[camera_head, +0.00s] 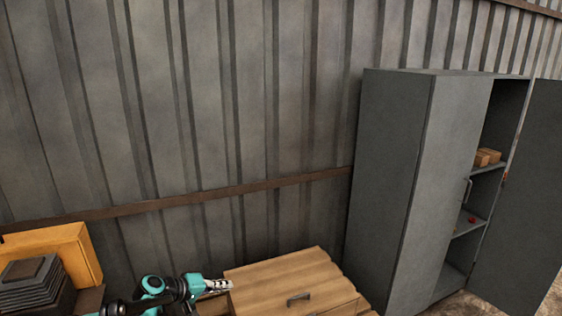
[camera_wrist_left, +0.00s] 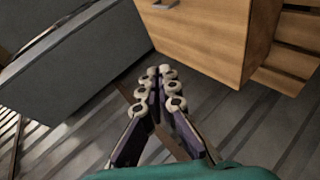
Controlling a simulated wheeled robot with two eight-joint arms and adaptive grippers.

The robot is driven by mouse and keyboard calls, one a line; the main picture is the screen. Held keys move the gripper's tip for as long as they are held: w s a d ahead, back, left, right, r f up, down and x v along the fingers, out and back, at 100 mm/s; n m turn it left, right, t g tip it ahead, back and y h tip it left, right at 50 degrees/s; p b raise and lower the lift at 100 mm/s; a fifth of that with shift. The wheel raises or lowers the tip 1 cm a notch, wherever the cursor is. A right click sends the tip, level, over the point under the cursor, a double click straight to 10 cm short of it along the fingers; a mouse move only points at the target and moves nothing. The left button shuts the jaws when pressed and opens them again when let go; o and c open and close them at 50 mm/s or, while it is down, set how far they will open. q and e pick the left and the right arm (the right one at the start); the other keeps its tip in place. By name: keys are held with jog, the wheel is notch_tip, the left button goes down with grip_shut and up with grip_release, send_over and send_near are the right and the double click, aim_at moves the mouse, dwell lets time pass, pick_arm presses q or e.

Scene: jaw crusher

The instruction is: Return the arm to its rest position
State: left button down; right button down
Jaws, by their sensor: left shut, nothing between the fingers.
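My left arm comes in from the lower left in the head view, with teal and black links. My left gripper (camera_head: 218,285) is at the left edge of a wooden cabinet's top. In the left wrist view the gripper (camera_wrist_left: 158,75) shows its two fingers with their tips together. It is shut and nothing is between the fingers. My right gripper is in neither view.
The wooden cabinet (camera_head: 270,275) has a dark handle (camera_head: 299,298). A tall grey locker (camera_head: 400,170) stands at right, one door open, with small boxes (camera_head: 487,157) on a shelf. An orange box-shaped thing (camera_head: 82,248) is at lower left. A corrugated metal wall (camera_head: 200,100) runs behind.

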pick_arm(q)
jog(key=s+d+r+m+y, duration=0.1)
jog(key=s+r, duration=0.1)
jog(key=s, duration=0.3)
jog(key=s+d+r+g+y, duration=0.1)
jog(key=s+r+y, duration=0.1)
jog(key=s, duration=0.4)
jog(key=s+d+r+m+y, duration=0.1)
jog(key=s+r, duration=0.2)
jog(key=s, duration=0.2)
jog(key=s+a+f+m+y, duration=0.1)
jog(key=s+y, duration=0.1)
jog(key=s, duration=0.6)
jog(key=s+a+f+m+y, duration=0.1)
jog(key=s+y, duration=0.1)
jog(key=s, duration=0.6)
jog(key=shift+s+a+m+y, duration=0.25)
jog(key=shift+a+m+y, duration=0.05)
jog(key=shift+a+m, duration=0.1)
jog(key=shift+f, duration=0.1)
